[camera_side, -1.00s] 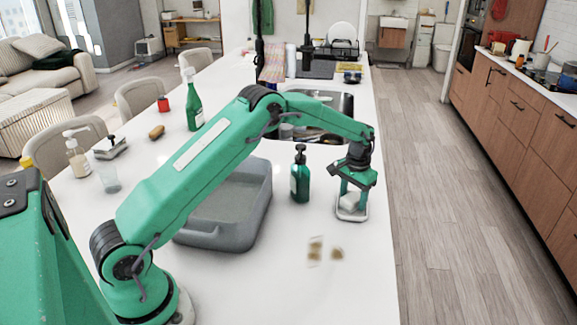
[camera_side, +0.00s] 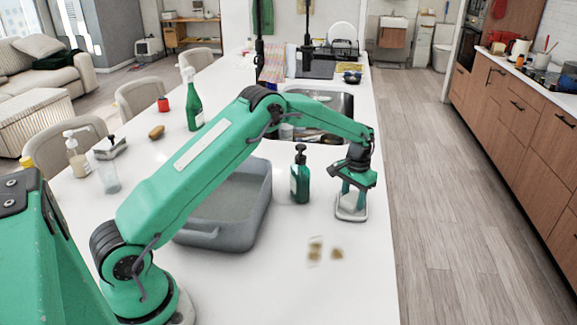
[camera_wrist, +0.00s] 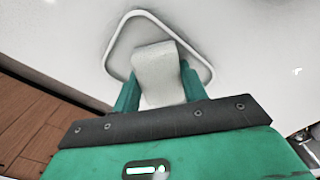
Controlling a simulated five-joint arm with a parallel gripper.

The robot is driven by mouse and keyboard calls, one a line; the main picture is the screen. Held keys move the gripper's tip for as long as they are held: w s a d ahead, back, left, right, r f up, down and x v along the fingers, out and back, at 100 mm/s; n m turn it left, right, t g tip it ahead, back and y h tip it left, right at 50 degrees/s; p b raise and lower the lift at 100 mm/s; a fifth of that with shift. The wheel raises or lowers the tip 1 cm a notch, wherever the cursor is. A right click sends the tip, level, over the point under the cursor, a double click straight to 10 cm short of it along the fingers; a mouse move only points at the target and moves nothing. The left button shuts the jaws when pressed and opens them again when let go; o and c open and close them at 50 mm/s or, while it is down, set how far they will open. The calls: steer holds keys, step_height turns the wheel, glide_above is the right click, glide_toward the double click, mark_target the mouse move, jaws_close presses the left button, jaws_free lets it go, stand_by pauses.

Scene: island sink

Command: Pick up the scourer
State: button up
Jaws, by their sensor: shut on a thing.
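The scourer appears to be the pale, whitish block (camera_side: 351,203) at the right side of the white counter; it also shows in the wrist view (camera_wrist: 154,65). It sits over a white-rimmed, rounded triangular dish (camera_side: 351,218), whose rim shows in the wrist view (camera_wrist: 113,38). My gripper (camera_side: 350,194) points down over the dish, with its green fingers on both sides of the block in the wrist view (camera_wrist: 158,78). It is shut on the block. I cannot tell whether the block touches the dish.
A dark green bottle (camera_side: 300,178) stands just left of my gripper. A grey basin (camera_side: 262,215) lies further left, below my arm. Two small brownish patches (camera_side: 315,250) lie in front. The sink (camera_side: 335,103) is behind. The counter's right edge (camera_side: 388,220) is close.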

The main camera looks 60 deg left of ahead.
mark_target(354, 196)
steer(key=shift+r, duration=0.1)
steer(key=shift+r, duration=0.5)
step_height(354, 196, up, 3)
steer(key=shift+r, duration=0.15)
steer(key=s+d+r, duration=0.5)
steer(key=d+r, duration=0.1)
steer(key=d, duration=0.4)
steer(key=shift+d+r, duration=0.25)
steer(key=shift+s, duration=0.1)
steer(key=o, duration=0.5)
steer(key=c, duration=0.3)
steer(key=shift+c, duration=0.2)
steer(key=shift+s, duration=0.15)
